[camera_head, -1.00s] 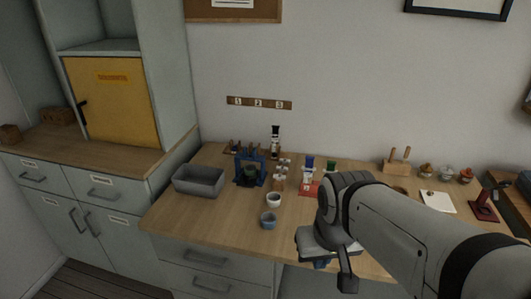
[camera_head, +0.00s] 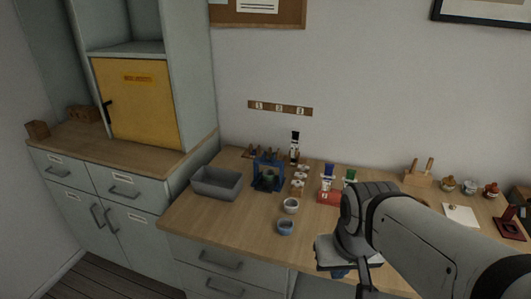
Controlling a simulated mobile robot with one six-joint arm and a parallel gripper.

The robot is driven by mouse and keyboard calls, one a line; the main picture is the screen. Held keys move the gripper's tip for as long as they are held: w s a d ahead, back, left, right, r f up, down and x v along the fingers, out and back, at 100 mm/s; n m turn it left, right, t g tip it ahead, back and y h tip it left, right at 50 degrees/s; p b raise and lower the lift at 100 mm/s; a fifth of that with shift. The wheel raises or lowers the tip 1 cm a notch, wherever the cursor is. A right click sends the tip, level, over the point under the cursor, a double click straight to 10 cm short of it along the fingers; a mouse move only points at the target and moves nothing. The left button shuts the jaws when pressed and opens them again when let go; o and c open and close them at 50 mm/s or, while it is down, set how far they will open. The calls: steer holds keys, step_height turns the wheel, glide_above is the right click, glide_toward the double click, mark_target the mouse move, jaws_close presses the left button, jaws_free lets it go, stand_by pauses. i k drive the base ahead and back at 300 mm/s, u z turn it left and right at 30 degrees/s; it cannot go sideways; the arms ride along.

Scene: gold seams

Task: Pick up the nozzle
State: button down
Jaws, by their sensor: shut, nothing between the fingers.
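I cannot pick out the nozzle for certain; the small parts on the bench (camera_head: 235,231) are too small to tell apart. Several small items stand near a blue frame (camera_head: 268,174) with a dark green thing in it. A black-and-white upright piece (camera_head: 295,147) stands behind them. My gripper (camera_head: 345,270) is low at the bench's front edge, right of the small cups, and appears empty and shut. My arm hides part of the bench's right side.
A grey bin (camera_head: 217,184) sits at the bench's left. A white cup (camera_head: 291,205) and a blue-grey cup (camera_head: 286,227) stand near the front. The front left bench top is clear.

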mark_target(297, 184)
steer(key=z, duration=2.55)
steer(key=k, duration=1.15)
steer(key=u, duration=1.8)
steer(key=i, duration=0.95)
